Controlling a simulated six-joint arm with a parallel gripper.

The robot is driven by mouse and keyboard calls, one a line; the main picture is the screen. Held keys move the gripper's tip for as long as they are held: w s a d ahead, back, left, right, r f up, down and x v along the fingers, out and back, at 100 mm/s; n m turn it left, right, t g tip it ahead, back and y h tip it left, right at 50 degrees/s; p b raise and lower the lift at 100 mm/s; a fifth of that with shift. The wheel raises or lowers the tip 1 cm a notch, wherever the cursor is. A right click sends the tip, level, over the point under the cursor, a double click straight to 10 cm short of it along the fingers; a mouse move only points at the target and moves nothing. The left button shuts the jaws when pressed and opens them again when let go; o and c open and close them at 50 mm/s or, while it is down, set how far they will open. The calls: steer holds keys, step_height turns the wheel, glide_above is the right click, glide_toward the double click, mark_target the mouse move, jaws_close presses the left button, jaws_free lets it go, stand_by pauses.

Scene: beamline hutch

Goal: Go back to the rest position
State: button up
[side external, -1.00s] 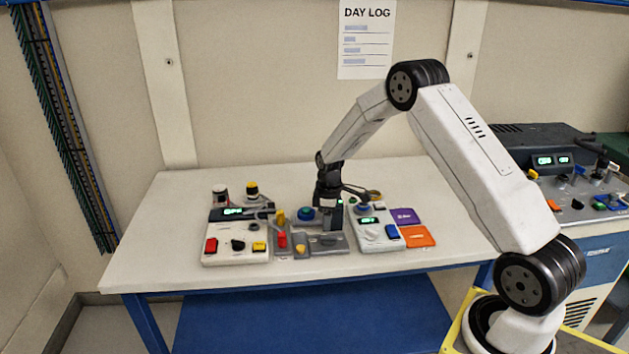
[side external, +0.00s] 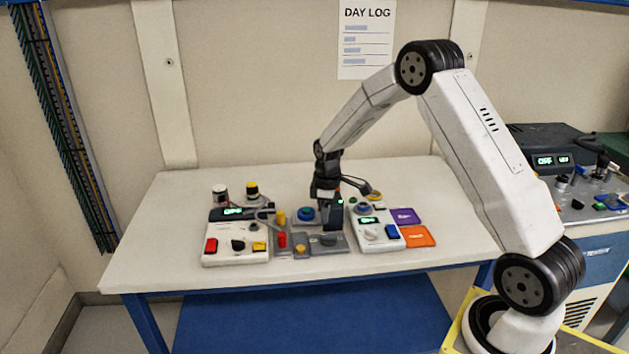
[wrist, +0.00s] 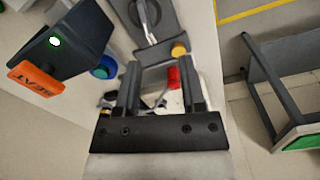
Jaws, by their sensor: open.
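My gripper (side external: 326,190) is above the middle of the control panels on the white bench. In the wrist view its two fingers (wrist: 161,88) are apart with nothing held between them. A dark upright box (side external: 334,216) with a green light stands close beside my gripper on a grey base. It also shows at the left of the wrist view (wrist: 75,35), with an orange label. A red button shows beyond the fingers in the wrist view (wrist: 174,77). The fingertips are hard to make out in the side view.
A left control box (side external: 225,245) and a right control box (side external: 376,246) flank the base. Purple (side external: 405,216) and orange (side external: 417,236) plates lie right of them. The white bench (side external: 160,235) is clear at its left and back. Another console (side external: 590,210) stands far right.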

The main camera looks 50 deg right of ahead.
steer(key=s+a+r+m+t, duration=0.1)
steer(key=s+a+r+m, duration=0.1)
steer(key=s+a, duration=0.6)
steer(key=s+a+r+m+t, duration=0.1)
steer(key=s+a+r+m, duration=0.2)
steer(key=s+a, duration=0.6)
steer(key=shift+s+r+m, duration=0.3)
steer(key=shift+s+r, duration=0.35)
steer(key=shift+r, duration=0.35)
